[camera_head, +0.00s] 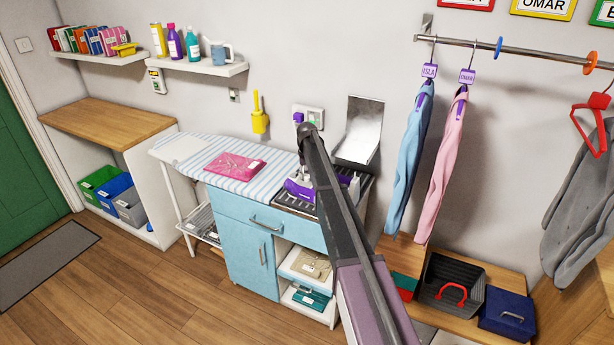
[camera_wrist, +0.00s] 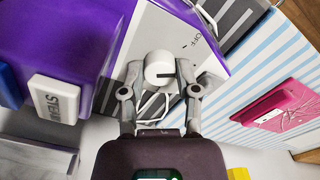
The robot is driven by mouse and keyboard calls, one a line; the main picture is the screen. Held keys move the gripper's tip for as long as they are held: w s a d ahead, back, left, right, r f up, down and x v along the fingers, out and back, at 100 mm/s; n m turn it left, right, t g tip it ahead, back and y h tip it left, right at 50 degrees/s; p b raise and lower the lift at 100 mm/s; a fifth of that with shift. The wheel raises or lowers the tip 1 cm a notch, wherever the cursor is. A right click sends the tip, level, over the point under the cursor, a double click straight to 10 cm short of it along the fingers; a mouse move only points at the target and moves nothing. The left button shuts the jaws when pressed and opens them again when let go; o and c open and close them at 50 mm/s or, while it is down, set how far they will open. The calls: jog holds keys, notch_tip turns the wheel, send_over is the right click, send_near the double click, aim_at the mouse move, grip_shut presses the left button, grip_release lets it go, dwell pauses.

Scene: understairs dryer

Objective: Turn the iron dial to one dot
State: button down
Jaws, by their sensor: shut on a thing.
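The purple iron (camera_head: 297,190) sits on the dark slatted rest at the right end of the ironing board, partly hidden behind my arm in the head view. In the wrist view its purple body (camera_wrist: 65,35) fills the left. Its white dial (camera_wrist: 158,66) is on a pale face plate (camera_wrist: 195,45) marked "OFF" and with small marks. The dial's black pointer line points to the right in the picture, below the "OFF" word. My gripper (camera_wrist: 162,78) is shut on the dial, one finger on each side. Other dial marks are hidden or too small to read.
A white "STEAM" button (camera_wrist: 55,98) and a blue part (camera_wrist: 8,85) are left of the dial. A pink folded cloth (camera_head: 235,162) lies on the striped board (camera_head: 190,150). An open metal box (camera_head: 360,135) stands behind the iron. Hanging clothes (camera_head: 408,160) are to the right.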

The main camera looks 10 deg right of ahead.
jog(key=shift+m, duration=0.7)
jog(key=shift+c, duration=1.7)
grip_release()
jog(key=shift+n, duration=0.4)
